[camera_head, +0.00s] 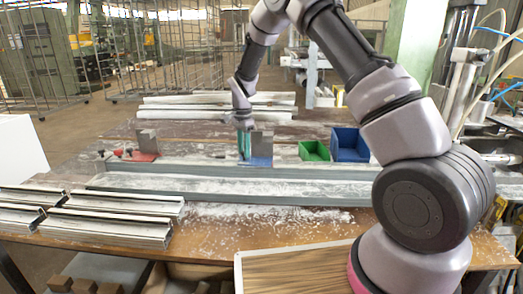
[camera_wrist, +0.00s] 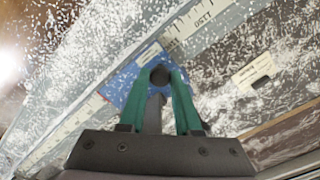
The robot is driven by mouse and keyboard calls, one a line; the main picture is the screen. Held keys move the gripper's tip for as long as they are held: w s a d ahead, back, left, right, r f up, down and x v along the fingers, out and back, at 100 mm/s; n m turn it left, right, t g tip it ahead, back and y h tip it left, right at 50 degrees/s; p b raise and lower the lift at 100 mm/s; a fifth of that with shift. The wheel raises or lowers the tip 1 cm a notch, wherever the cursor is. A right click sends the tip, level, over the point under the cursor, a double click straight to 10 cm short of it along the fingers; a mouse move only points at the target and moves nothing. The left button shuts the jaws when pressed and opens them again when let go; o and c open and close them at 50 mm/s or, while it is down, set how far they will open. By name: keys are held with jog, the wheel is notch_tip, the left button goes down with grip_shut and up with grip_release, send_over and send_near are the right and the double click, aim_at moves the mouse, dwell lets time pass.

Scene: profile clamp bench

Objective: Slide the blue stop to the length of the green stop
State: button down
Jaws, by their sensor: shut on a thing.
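The blue stop (camera_head: 259,162) sits on the long pale rail across the bench, with a grey block standing on it. Its blue plate (camera_wrist: 121,88) also shows in the wrist view, beside a printed scale. My gripper (camera_head: 244,146) is at its left side in the head view. In the wrist view the teal fingers of my gripper (camera_wrist: 160,88) are shut around a dark round knob on the blue stop, and hide part of the plate. I cannot make out a green stop in either view.
A red stop with a grey block (camera_head: 143,150) stands farther left on the bench. A green bin (camera_head: 314,151) and a blue bin (camera_head: 350,144) stand right of the blue stop. Metal profiles (camera_head: 105,228) lie at the front left. White shavings are scattered about.

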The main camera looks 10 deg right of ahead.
jog(key=shift+w+a, duration=0.2)
jog(key=shift+a, duration=0.2)
jog(key=shift+r, duration=0.1)
jog(key=c, duration=0.6)
grip_release()
notch_tip(320, 180, up, 11)
jog(key=shift+s, duration=0.1)
